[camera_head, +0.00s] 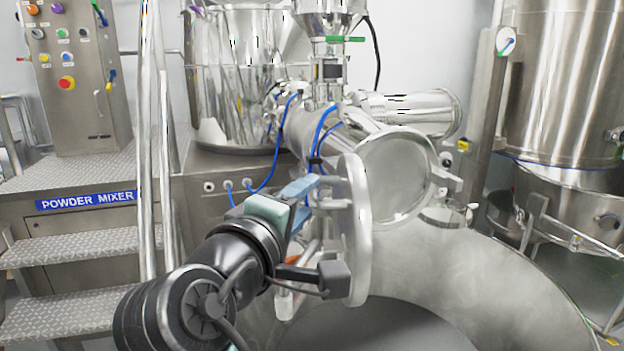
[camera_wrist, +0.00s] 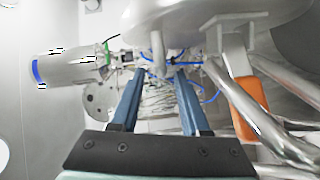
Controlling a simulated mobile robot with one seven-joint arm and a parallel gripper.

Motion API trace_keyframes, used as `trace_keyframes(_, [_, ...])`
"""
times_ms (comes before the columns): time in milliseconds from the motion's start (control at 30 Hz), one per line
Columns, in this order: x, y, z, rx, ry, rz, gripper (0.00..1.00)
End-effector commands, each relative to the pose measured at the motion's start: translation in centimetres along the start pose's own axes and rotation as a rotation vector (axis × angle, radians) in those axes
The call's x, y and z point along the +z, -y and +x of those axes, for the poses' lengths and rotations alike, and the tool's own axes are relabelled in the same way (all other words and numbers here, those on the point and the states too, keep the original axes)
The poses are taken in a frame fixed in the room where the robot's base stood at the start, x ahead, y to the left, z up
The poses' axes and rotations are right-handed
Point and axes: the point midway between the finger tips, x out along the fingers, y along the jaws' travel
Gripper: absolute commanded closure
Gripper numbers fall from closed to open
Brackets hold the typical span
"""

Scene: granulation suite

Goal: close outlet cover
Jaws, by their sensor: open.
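The outlet cover (camera_head: 355,232) is a round steel disc, swung open and seen nearly edge-on in the head view. It stands apart from the round outlet mouth (camera_head: 395,178) to its right. My gripper (camera_head: 308,192) is left of the cover, at its outer side, with its blue fingers near the cover's upper left part. A pale rounded surface (camera_wrist: 205,14) at the top of the wrist view looks like the cover. I cannot tell whether a finger touches it.
A large open steel vessel (camera_head: 480,285) lies below the outlet. Blue hoses (camera_head: 320,135) run just behind my gripper. In the wrist view, steel bars (camera_wrist: 265,115) and an orange part (camera_wrist: 250,105) are close on the right. Steps (camera_head: 70,240) stand at the left.

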Motion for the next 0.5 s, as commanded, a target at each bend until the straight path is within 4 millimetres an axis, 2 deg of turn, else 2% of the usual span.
trace_keyframes(33, [0.1,-0.3,0.9,-0.002,0.004,-0.002,0.54])
trace_keyframes(200, [0.0,-0.2,2.8,0.000,0.001,-0.001,0.54])
trace_keyframes(500, [0.0,0.0,3.6,0.001,-0.001,0.001,0.54])
